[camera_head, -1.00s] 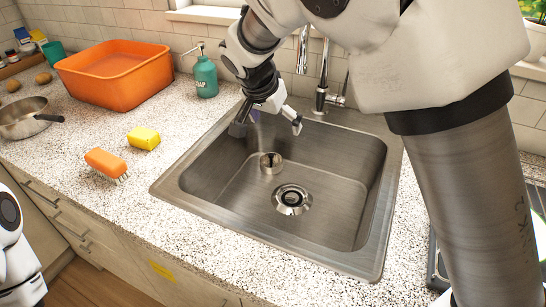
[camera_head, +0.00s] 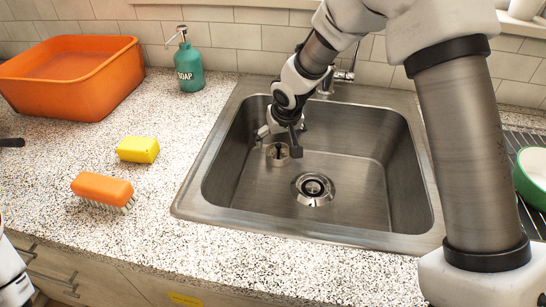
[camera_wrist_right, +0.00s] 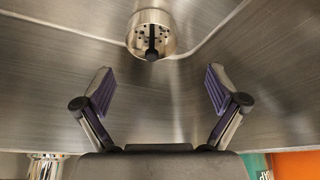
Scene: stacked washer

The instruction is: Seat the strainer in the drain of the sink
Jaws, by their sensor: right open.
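The strainer (camera_head: 277,154) is a small metal basket with a dark knob, standing on the sink floor near the left back. In the right wrist view the strainer (camera_wrist_right: 151,36) shows holes around its dark central post, ahead of the fingers. The drain (camera_head: 313,189) is a round metal fitting in the floor of the steel sink (camera_head: 220,218), to the right and front of the strainer. My right gripper (camera_head: 279,140) is inside the sink just above and behind the strainer; in the wrist view its fingers (camera_wrist_right: 160,92) are spread and empty.
The faucet (camera_head: 327,82) stands behind the sink. A soap bottle (camera_head: 189,68), orange tub (camera_head: 70,75), yellow sponge (camera_head: 138,149) and orange brush (camera_head: 103,189) are on the counter at left. A green bowl (camera_head: 533,178) is at right. The sink walls bound the right gripper.

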